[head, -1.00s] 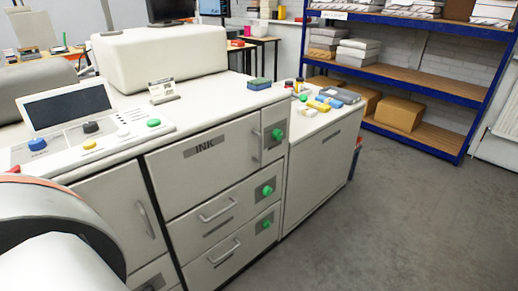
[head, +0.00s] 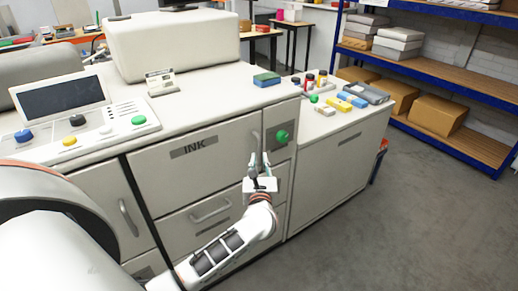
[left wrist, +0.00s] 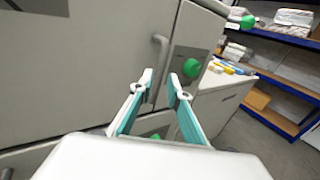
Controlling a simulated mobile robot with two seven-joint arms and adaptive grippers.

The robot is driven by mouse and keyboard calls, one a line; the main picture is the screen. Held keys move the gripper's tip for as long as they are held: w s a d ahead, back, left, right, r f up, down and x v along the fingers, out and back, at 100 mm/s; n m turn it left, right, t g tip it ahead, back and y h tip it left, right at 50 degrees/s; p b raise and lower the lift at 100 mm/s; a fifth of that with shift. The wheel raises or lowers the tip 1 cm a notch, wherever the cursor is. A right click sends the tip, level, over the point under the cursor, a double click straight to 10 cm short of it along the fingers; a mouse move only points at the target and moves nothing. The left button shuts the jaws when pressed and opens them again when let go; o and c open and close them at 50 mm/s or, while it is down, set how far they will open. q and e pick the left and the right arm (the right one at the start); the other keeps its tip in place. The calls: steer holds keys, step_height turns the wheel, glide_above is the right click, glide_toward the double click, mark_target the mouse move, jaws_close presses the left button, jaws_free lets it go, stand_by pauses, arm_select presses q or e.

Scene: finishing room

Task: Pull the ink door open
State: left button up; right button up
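The ink door (head: 160,170) is a light grey panel with a dark INK label, on the front of the big machine, and it is shut. Its upright handle (head: 256,139) is at the door's right end, beside a green knob (head: 281,136) on a dark plate. My left gripper (head: 259,158) is open in front of the door's right end, just below the handle. In the left wrist view the handle (left wrist: 160,62) stands beyond the two spread fingertips, with nothing between them. The green knob (left wrist: 191,68) is to its right. My right gripper is in neither view.
Drawers with handles (head: 211,211) lie below the ink door. A lower cabinet (head: 335,165) to the right carries bottles, boxes and coloured items. Blue shelving (head: 465,92) stands at the back right. The grey floor at the right is clear.

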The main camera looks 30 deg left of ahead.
mark_target(259, 150)
arm_select(q)
steer(key=x, duration=0.6)
steer(key=shift+w+a, duration=0.2)
steer(key=shift+w, duration=0.1)
jaws_close()
